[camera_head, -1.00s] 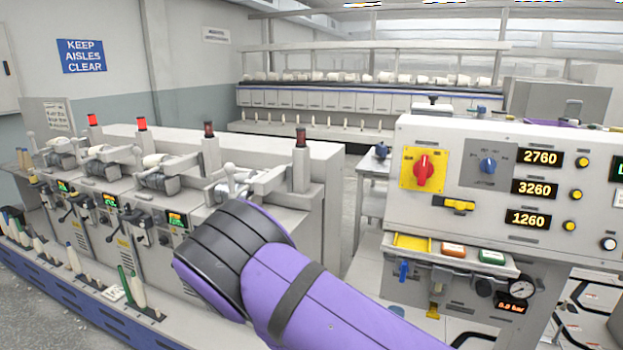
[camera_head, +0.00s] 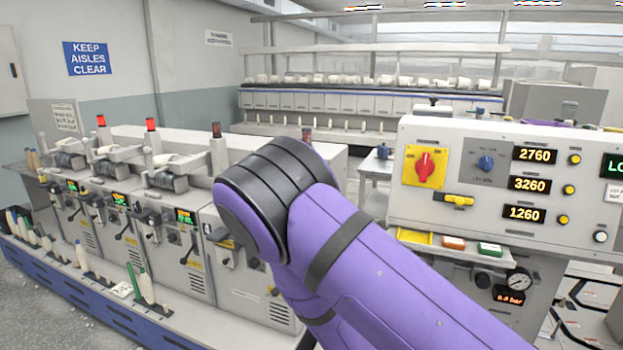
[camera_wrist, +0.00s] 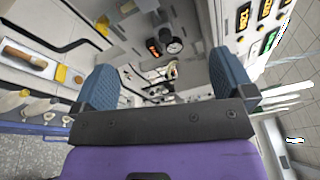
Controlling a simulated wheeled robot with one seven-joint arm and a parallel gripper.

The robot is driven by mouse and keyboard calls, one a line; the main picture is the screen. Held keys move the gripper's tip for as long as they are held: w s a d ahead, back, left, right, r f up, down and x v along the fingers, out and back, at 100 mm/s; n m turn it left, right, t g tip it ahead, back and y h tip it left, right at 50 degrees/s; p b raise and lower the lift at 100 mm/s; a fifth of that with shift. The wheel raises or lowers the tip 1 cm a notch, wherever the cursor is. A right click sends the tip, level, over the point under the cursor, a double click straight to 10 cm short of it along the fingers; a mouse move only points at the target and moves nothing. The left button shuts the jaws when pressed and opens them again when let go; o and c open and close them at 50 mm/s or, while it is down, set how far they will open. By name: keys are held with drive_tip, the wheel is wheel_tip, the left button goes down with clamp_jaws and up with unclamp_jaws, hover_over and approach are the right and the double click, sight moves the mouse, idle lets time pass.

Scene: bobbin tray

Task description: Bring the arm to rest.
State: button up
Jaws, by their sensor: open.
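My gripper (camera_wrist: 167,95) shows in the wrist view with its two blue ridged fingers spread wide apart. Nothing is between the fingers; it is open and empty. In the head view my purple arm with its black joint band rises from the bottom right to the middle, bent at the joint. My gripper is not seen in the head view.
The blue-edged rail (camera_head: 90,305) with several bobbins runs along the machines' front. A pressure gauge (camera_head: 518,280) hangs below. Floor shows at lower left.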

drive_tip(key=s+d+r+m+g, duration=0.6)
drive_tip(key=r+m, duration=0.3)
drive_tip(key=m, duration=0.4)
drive_tip(key=s+d+r+m+g, duration=0.3)
drive_tip(key=d+r+m+g, duration=0.4)
drive_tip(key=m, duration=0.6)
drive_tip(key=s+a+r+m+t+y, duration=0.2)
drive_tip(key=s+r+m+y, duration=0.3)
drive_tip(key=r+m, duration=0.3)
drive_tip(key=s+a+r+m+t+y, duration=0.1)
drive_tip(key=s+a+r+m+y, duration=0.1)
drive_tip(key=s+r+m+y, duration=0.3)
drive_tip(key=shift+s+r+m+t+y, duration=0.3)
drive_tip(key=shift+s+r+m+t, duration=0.1)
drive_tip(key=shift+s+r+m, duration=1.7)
drive_tip(key=shift+w+a+r, duration=0.1)
drive_tip(key=shift+w+r, duration=0.15)
drive_tip(key=shift+w, duration=0.05)
idle(1.0)
